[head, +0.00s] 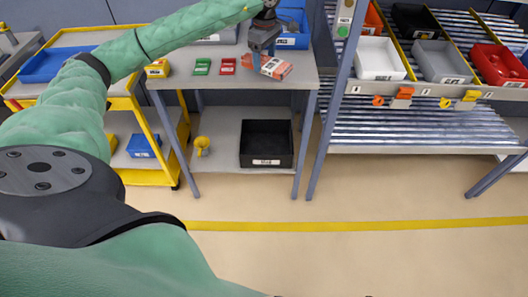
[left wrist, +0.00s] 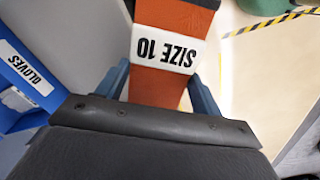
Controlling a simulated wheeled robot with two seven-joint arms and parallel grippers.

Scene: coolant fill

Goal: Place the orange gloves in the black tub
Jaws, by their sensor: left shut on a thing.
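The orange gloves (head: 275,67) are a flat orange pack with a white band, seen over the right part of the grey bench top. In the left wrist view the pack (left wrist: 172,52) reads "SIZE 10" and lies between the two blue fingers. My left gripper (head: 258,58) is shut on the gloves; it also shows in the left wrist view (left wrist: 160,90). The black tub (head: 266,157) stands on the bench's lower shelf, below and apart from the gloves, with a white label in front. It looks empty. My right gripper is out of view.
A blue bin (head: 290,41) stands at the back of the bench; a blue bin labelled GLOVES (left wrist: 22,68) shows at left wrist. Green and red packs (head: 228,67) lie on the bench (head: 217,83). A yellow object (head: 202,144) shares the lower shelf. A grey post (head: 331,105) stands right.

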